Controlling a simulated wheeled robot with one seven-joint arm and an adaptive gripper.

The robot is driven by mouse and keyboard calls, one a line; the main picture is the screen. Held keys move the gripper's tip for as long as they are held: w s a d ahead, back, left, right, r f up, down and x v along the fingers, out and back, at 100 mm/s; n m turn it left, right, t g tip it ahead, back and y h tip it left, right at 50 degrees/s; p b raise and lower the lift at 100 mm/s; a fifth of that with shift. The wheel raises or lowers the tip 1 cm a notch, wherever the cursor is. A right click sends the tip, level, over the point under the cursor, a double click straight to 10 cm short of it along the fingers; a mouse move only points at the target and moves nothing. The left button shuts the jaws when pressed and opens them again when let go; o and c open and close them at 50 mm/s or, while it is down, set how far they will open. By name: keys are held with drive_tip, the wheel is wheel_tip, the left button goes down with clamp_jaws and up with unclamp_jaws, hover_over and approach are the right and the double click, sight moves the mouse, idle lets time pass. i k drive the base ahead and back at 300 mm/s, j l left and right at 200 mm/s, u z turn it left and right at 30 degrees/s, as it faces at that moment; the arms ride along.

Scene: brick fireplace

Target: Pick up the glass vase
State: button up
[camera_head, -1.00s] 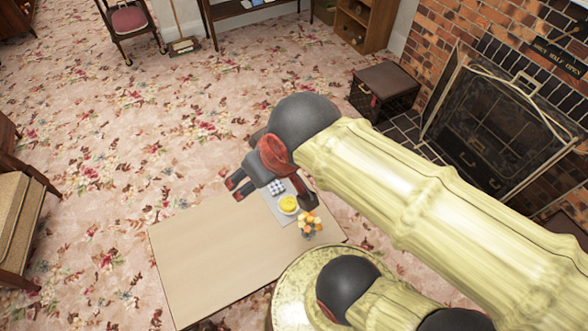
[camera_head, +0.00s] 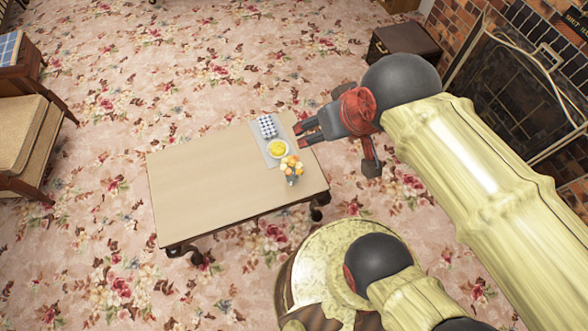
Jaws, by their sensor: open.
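A small vase (camera_head: 292,179) holding orange and yellow flowers stands upright near the right edge of a light wooden table (camera_head: 210,185). Only a little of the vase shows below the flowers, so its glass is hard to make out. My gripper (camera_head: 303,133) is open and empty. In the picture its fingers lie over the table's far right corner, above and beyond the flowers, apart from the vase. I cannot tell its height above the table.
A yellow dish (camera_head: 278,149) and a blue-and-white checked item (camera_head: 267,127) sit on a grey mat (camera_head: 261,143) close behind the vase. The table's left half is bare. A dark box (camera_head: 404,42) and the fireplace screen (camera_head: 505,85) are at the upper right. Wicker-topped furniture (camera_head: 22,140) stands left.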

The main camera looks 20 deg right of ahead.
sight(292, 169)
drive_tip(key=i+l+u, duration=0.1)
drive_tip(key=l+u, duration=0.3)
drive_tip(key=l, duration=0.85)
drive_tip(key=l+u, duration=0.35)
drive_tip(key=l, duration=0.9)
